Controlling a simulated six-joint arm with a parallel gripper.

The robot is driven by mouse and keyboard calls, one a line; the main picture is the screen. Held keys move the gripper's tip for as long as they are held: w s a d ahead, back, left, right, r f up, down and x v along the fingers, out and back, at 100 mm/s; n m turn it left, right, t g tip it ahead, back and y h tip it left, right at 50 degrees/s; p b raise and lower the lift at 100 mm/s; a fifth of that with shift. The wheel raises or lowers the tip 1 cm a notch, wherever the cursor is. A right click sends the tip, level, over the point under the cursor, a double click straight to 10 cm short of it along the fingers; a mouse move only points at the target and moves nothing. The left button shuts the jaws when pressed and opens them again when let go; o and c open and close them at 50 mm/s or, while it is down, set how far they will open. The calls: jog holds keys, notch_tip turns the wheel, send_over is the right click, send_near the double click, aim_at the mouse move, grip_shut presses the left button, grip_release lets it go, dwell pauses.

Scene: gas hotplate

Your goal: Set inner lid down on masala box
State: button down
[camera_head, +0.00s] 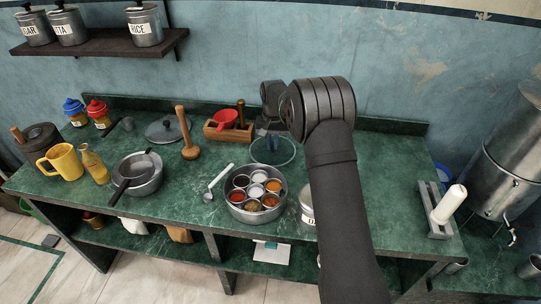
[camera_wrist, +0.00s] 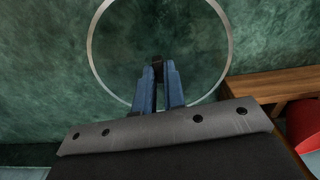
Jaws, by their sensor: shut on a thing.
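The masala box (camera_head: 233,207) is a round steel tin, open, with several small cups of coloured spices inside, on the green counter in the head view. The inner lid (camera_head: 293,160) is a clear disc with a pale rim, behind the box and slightly to its right. In the wrist view the lid's rim (camera_wrist: 92,62) circles my fingertips. My gripper (camera_wrist: 158,75) has blue fingers shut on the small dark knob at the lid's middle. In the head view my gripper (camera_head: 271,138) is partly hidden by my arm. I cannot tell whether the lid touches the counter.
A steel spoon (camera_head: 217,180) lies left of the box. A wooden tray (camera_head: 228,132) with a red scoop (camera_head: 226,118) stands behind, close to the lid. A wooden masher (camera_head: 190,150) stands upright further left. A steel canister (camera_head: 307,207) is right of the box, partly behind my arm.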

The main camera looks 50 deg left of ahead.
jog(key=shift+r, duration=1.7)
jog(key=shift+s, duration=0.1)
jog(key=shift+s+d+r, duration=0.15)
jog(key=shift+s+d, duration=0.05)
jog(key=s+d+r, duration=0.2)
jog(key=s+d, duration=0.4)
jog(key=s, duration=0.1)
jog(key=s+d+r, duration=0.3)
jog(key=s+d, duration=0.3)
jog(key=s, duration=0.2)
jog(key=shift+s+d+r, duration=0.15)
jog(key=shift+s+d, duration=0.1)
jog(key=shift+d, duration=0.1)
jog(key=shift+f, duration=2.9)
jog(key=shift+f, duration=0.3)
